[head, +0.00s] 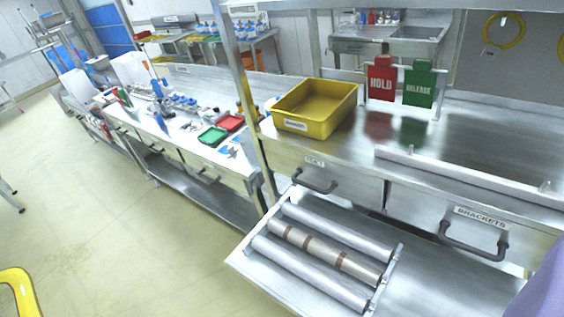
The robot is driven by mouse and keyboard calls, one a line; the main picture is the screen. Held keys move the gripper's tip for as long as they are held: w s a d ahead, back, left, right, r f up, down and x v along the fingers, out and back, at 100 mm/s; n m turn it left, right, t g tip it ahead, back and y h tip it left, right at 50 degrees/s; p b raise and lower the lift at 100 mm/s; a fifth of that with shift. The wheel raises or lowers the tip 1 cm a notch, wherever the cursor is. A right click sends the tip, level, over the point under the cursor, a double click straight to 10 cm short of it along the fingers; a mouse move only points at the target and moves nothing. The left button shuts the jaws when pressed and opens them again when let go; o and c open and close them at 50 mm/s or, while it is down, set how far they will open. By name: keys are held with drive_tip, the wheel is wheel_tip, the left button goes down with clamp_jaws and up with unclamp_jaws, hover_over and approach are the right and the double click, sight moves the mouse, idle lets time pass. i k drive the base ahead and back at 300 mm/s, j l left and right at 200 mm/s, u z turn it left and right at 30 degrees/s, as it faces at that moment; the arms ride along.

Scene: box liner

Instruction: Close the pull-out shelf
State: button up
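The pull-out shelf (445,283) is a flat metal board below the drawers of the steel bench. It sticks out from under the bench toward the lower middle of the head view, with its outer left corner over the floor. A rack of metallic rolls (325,252) lies on its left part, one roll with brown bands. The shelf's front edge and right part run out of the picture. My gripper is not recognisable in view.
Above the shelf are two drawers with dark handles, one (320,178) on the left and one labelled BRACKETS (475,232). A yellow bin (315,107) and HOLD and RELEASE signs stand on the bench. A yellow object (20,292) and a purple shape (543,285) edge the picture. Open floor lies left.

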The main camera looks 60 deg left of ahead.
sight(428, 280)
drive_tip(key=k+j+u, duration=0.25)
drive_tip(key=k, duration=0.2)
drive_tip(key=k+j+u, duration=0.2)
drive_tip(key=k, duration=0.25)
